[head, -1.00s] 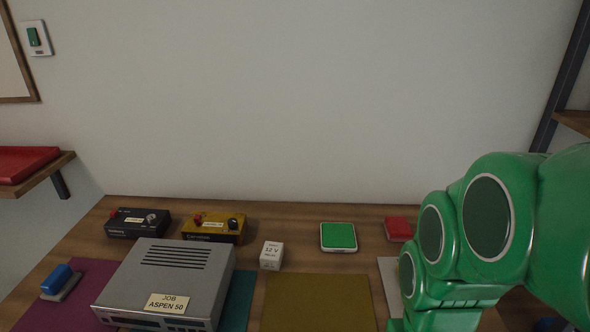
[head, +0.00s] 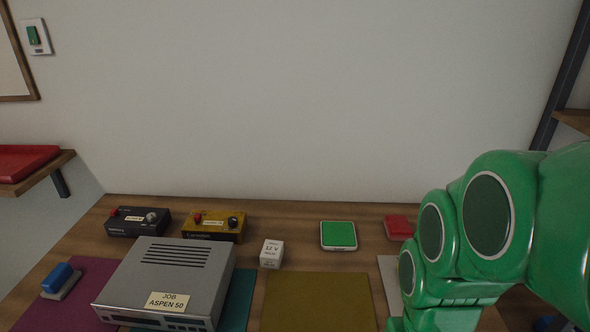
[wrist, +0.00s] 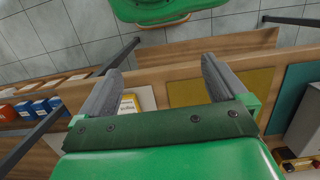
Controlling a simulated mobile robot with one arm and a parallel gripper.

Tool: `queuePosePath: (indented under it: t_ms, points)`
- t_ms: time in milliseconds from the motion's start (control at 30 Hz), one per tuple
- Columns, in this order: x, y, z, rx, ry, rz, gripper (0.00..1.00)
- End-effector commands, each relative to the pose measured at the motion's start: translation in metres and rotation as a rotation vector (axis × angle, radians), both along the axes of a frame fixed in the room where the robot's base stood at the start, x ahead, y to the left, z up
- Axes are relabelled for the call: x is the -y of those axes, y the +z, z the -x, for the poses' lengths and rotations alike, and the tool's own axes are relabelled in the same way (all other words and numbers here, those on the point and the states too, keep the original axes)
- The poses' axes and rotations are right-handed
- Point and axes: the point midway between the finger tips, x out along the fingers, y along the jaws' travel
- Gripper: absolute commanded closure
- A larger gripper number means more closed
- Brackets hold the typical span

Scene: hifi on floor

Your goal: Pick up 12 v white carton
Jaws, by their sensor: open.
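The white 12 V carton (head: 271,254) is a small upright box with dark print. In the head view it stands on the wooden bench behind the olive mat and to the right of the silver hi-fi unit. My gripper (wrist: 160,80) shows in the wrist view with its two grey fingers spread apart and nothing between them. Its fingertips are outside the head view, where only my green arm shows at the right. I cannot make out the carton in the wrist view.
The silver unit (head: 168,278) labelled ASPEN 50 stands left of the carton. A yellow box (head: 213,226) and a black box (head: 137,222) sit behind it. A green-topped white block (head: 338,235) and a red block (head: 398,228) lie to the right. The olive mat (head: 318,303) is bare.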

Motion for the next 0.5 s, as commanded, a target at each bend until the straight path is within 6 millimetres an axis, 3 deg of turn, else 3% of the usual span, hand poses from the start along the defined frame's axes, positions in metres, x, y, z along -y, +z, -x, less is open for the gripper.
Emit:
queuePosePath:
  t_ms: [233,500]
  points:
    - [-0.017,-0.005,-0.013,-0.019,-0.038,-0.055,0.01]
    - [-0.068,-0.014,-0.054,-0.077,-0.182,-0.221,0.01]
